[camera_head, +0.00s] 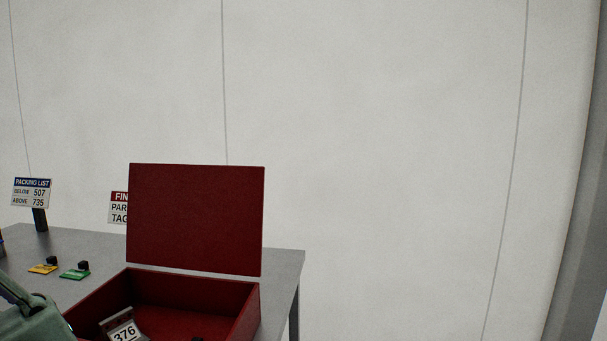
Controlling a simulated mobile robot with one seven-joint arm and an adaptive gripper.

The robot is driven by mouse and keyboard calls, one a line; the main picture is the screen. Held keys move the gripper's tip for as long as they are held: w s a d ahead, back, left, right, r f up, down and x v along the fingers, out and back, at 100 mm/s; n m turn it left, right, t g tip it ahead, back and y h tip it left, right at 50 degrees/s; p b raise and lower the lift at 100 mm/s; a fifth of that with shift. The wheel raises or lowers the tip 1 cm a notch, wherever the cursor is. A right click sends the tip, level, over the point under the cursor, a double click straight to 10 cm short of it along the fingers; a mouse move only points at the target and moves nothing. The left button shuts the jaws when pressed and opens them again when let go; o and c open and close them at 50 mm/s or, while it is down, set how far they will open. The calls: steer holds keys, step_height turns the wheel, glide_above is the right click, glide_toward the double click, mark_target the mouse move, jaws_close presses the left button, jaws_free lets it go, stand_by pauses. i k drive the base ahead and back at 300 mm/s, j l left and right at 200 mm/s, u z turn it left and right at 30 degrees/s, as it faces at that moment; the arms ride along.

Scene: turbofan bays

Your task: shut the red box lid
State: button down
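The red box (247,318) stands on the grey table, open toward me, its lower part cut off by the bottom edge of the view. Its red lid (196,220) stands raised, nearly upright, at the back of the box. A bagged item with a white label reading 376 (123,329) lies inside at the left. A small dark item (197,339) shows at the bottom edge inside the box. I do not make out my gripper in this view.
A grey-green object with a dark bar (35,318) fills the lower left corner, left of the box. Yellow (43,268) and green (75,273) tagged pieces lie on the table (285,262). A packing list sign (31,192) stands behind; another sign (118,207) is partly hidden by the lid.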

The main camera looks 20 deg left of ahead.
mark_target(200, 218)
steer(key=i+l, duration=0.8)
steer(key=i, duration=0.2)
steer(key=j, duration=0.25)
steer(key=k+j, duration=0.15)
steer(key=j, duration=0.1)
